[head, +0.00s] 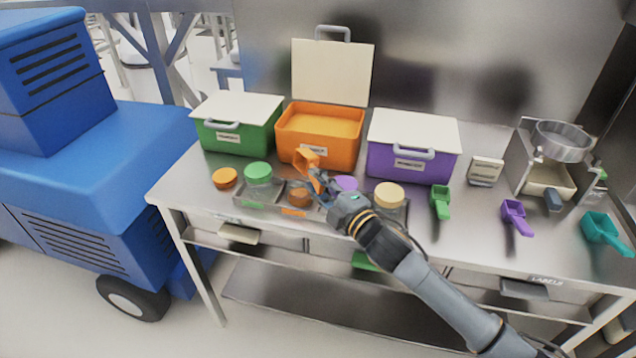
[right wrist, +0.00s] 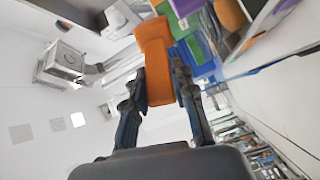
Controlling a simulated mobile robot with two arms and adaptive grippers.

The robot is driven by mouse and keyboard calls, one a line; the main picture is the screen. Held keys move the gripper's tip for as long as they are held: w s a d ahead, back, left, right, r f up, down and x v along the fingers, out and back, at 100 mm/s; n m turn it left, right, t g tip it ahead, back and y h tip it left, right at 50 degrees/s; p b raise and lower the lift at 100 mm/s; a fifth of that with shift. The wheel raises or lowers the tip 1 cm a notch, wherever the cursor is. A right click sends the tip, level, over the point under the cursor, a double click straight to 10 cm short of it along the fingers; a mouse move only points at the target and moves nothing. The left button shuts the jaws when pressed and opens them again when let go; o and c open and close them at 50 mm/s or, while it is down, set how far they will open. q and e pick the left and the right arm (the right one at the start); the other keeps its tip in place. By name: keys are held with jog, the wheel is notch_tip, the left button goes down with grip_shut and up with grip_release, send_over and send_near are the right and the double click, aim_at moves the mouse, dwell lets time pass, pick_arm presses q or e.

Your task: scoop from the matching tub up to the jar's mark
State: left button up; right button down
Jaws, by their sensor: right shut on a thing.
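My right gripper (head: 325,186) is shut on an orange scoop (head: 308,160), which is tilted above the jars in front of the orange tub (head: 338,160). In the right wrist view the orange scoop (right wrist: 155,60) sits between the two fingers (right wrist: 159,88). The orange tub is open, its cream lid (head: 331,72) standing up behind it, with orange contents inside. A lidless jar with orange-brown contents (head: 299,196) stands in the tray just below the scoop. Its mark and exact fill level are too small to read. My left gripper is not in view.
Closed green (head: 238,137) and purple (head: 410,160) tubs flank the orange one. An orange lid (head: 224,178) lies left of the metal tray (head: 262,206). Green (head: 440,202), purple (head: 516,217) and teal (head: 604,232) scoops lie at right, near a metal sieve stand (head: 545,165).

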jog(key=shift+r+m+p, duration=0.8)
jog(key=shift+m+p, duration=0.2)
jog(key=shift+p, duration=0.25)
jog(key=shift+f, duration=0.15)
jog(key=shift+w+d+r+m+p, duration=0.1)
jog(key=shift+d+r+m+p, duration=0.15)
jog(key=shift+m, duration=0.45)
jog(key=shift+w+d+m+p, duration=0.2)
jog(key=shift+m+p, duration=0.25)
jog(key=shift+m, duration=0.25)
jog(key=shift+d+f+m, duration=0.1)
jog(key=shift+m, duration=0.6)
